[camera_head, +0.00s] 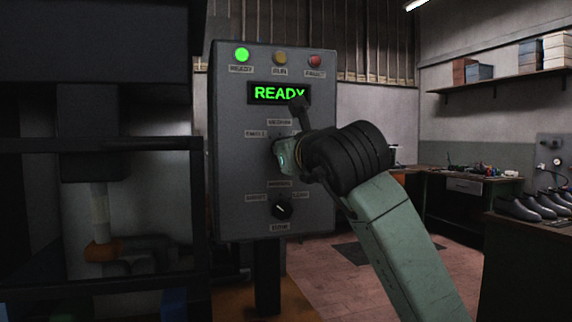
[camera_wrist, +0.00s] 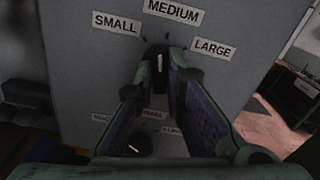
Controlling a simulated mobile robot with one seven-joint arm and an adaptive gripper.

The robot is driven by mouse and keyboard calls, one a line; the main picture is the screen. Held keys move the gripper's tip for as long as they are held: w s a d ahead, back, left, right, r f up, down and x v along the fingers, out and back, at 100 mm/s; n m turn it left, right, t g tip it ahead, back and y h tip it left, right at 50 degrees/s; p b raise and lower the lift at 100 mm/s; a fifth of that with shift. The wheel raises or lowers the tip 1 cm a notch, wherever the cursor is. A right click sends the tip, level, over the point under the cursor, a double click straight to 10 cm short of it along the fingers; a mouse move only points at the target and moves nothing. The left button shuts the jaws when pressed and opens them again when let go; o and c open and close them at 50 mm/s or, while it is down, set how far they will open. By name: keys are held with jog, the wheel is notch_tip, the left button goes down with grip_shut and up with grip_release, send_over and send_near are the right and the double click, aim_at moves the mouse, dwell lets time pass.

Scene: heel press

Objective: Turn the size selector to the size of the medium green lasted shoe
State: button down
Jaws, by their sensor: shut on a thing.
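The size selector (camera_wrist: 157,58) is a dark knob with a white pointer line on the grey control panel (camera_head: 235,180). In the wrist view, the labels SMALL (camera_wrist: 116,23), MEDIUM (camera_wrist: 172,11) and LARGE (camera_wrist: 213,48) fan out above it. The pointer line stands nearly upright, roughly toward MEDIUM. My gripper (camera_wrist: 160,66) is shut on the selector, one finger on each side. In the head view my gripper (camera_head: 285,157) and wrist cover the selector and the LARGE label. I cannot make out a green lasted shoe.
A second knob (camera_head: 281,207) sits lower on the panel. The display (camera_head: 278,93) reads READY and the green lamp (camera_head: 242,54) is lit. A dark machine frame (camera_head: 100,145) stands at left. Several dark shoes (camera_head: 520,208) rest on a bench at right.

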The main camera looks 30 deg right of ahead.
jog(key=shift+f+m+b, duration=0.1)
jog(key=shift+m+b, duration=0.75)
jog(key=shift+m, duration=0.35)
jog(key=c, duration=1.7)
grip_release()
jog(key=shift+o, duration=0.2)
jog(key=v, duration=1.2)
